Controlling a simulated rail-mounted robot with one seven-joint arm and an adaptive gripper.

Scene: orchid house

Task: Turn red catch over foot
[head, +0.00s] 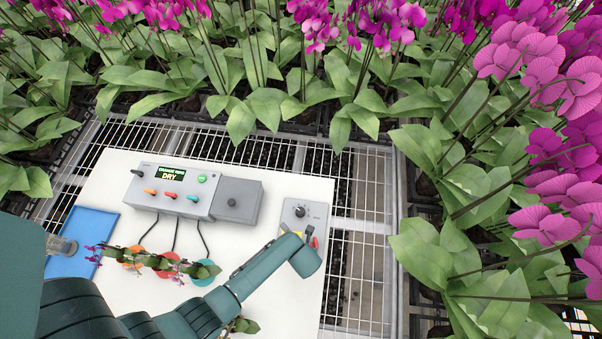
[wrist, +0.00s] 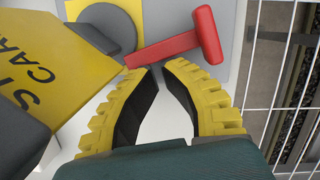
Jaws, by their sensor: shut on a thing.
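The red catch (wrist: 172,48) is T-shaped in the wrist view, with a bar running left from a thicker crosspiece. It also shows as a small red piece in the head view (head: 315,242), beside my arm's end. My gripper (wrist: 152,71) has yellow toothed fingers with dark inner pads. Its tips are close together at the bar and shut on the catch; the exact contact is hard to see. A grey round part (wrist: 108,26) on a yellow plate lies left of the catch. I cannot tell for sure whether it is the foot.
A yellow lettered block (wrist: 50,60) stands close left of my fingers. In the head view, a grey control box (head: 178,190) reading DRY, a blue tray (head: 85,228) and an orchid spray (head: 160,262) are on the white board (head: 110,190). Orchids crowd behind and right.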

